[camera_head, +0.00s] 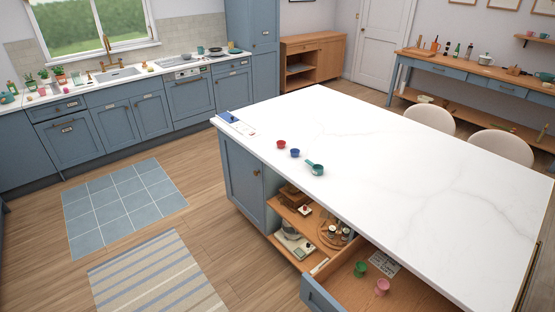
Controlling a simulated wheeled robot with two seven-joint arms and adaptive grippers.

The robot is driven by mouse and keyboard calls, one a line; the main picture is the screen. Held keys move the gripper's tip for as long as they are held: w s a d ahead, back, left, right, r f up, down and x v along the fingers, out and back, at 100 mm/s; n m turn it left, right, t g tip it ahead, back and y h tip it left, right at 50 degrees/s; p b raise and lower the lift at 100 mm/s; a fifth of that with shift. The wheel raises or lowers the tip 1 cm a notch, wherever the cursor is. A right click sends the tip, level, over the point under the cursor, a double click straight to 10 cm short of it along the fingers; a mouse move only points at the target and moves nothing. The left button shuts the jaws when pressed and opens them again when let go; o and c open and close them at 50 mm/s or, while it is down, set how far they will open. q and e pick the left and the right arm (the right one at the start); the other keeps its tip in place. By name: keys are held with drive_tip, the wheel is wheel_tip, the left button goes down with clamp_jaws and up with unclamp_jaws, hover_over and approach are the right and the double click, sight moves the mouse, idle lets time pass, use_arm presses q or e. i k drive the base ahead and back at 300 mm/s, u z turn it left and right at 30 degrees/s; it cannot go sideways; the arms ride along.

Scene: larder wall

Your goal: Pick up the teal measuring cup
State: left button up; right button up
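The teal measuring cup (317,169) stands on the white island top (400,180), near its front left edge, with its short handle pointing up and left. A blue cup (295,153) and a red cup (281,145) stand in a row to its left, apart from it. In the open drawer (345,281) below lie a green cup (361,269) and a pink cup (382,286). Neither of my grippers shows in the head view.
The open drawer juts out from the island's front. Open shelves (290,215) beside it hold several items. A blue-and-white item (236,124) lies at the island's left corner. Most of the island top is clear. Two chairs (430,118) stand behind it.

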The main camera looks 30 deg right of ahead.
sight(317, 169)
drive_tip(key=z, duration=0.15)
drive_tip(key=i, duration=1)
drive_tip(key=z, duration=0.4)
